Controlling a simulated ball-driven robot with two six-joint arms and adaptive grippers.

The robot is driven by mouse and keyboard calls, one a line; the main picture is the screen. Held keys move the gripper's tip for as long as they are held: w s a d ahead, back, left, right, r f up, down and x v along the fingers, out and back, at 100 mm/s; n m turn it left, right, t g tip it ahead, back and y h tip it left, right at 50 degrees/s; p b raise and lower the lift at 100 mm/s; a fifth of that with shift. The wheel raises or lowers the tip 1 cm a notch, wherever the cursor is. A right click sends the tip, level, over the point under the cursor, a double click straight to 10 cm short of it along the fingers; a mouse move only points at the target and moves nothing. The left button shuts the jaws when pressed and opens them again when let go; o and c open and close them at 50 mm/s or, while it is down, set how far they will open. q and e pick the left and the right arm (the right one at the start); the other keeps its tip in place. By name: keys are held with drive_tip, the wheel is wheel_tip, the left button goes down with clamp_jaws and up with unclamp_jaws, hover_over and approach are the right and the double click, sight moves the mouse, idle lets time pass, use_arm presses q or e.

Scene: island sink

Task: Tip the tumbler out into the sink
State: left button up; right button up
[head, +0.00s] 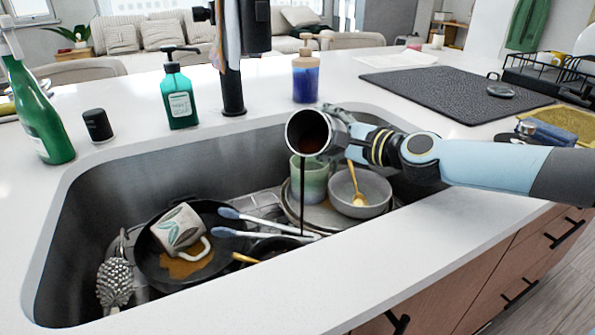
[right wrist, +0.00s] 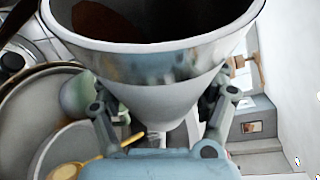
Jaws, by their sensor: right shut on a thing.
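A metal tumbler (head: 294,122) is held above the sink in the head view, its open mouth turned toward me. A thin dark stream falls from its rim to the dishes below. My right gripper (head: 345,130) is shut on the tumbler from the right; in the right wrist view the fingers clasp the tumbler's (right wrist: 150,75) sides, and dark brown shows inside its mouth. The sink (head: 100,195) holds a black pan with a tilted leaf-pattern mug (head: 178,228), a green cup (head: 308,178), plates and a grey bowl (head: 370,192) with a golden spoon. My left gripper is not in view.
Blue-tipped tongs (head: 262,222) and a scrub brush (head: 114,280) lie in the sink. A green bottle (head: 40,115), black jar (head: 97,125), green soap bottle (head: 178,95), black faucet (head: 232,85) and blue dispenser (head: 306,75) stand behind it. A dark drying mat (head: 450,92) lies right.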

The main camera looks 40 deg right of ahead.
drive_tip(key=shift+r+n+b, duration=0.3)
drive_tip(key=shift+r+n, duration=0.2)
drive_tip(key=shift+r, duration=0.05)
idle(1.4)
drive_tip(key=shift+s+a+r+n+t, duration=0.25)
drive_tip(key=shift+a+r+n+t, duration=0.25)
drive_tip(key=shift+a+r+n, duration=0.2)
idle(1.8)
drive_tip(key=shift+s+a+r+n+t, duration=0.1)
drive_tip(key=shift+a+r+n+t, duration=0.1)
drive_tip(key=shift+r+n, duration=0.25)
drive_tip(key=shift+a+r+n+t, duration=0.1)
drive_tip(key=shift+r+n+t, duration=0.1)
drive_tip(key=shift+r+n, duration=0.25)
idle(1.2)
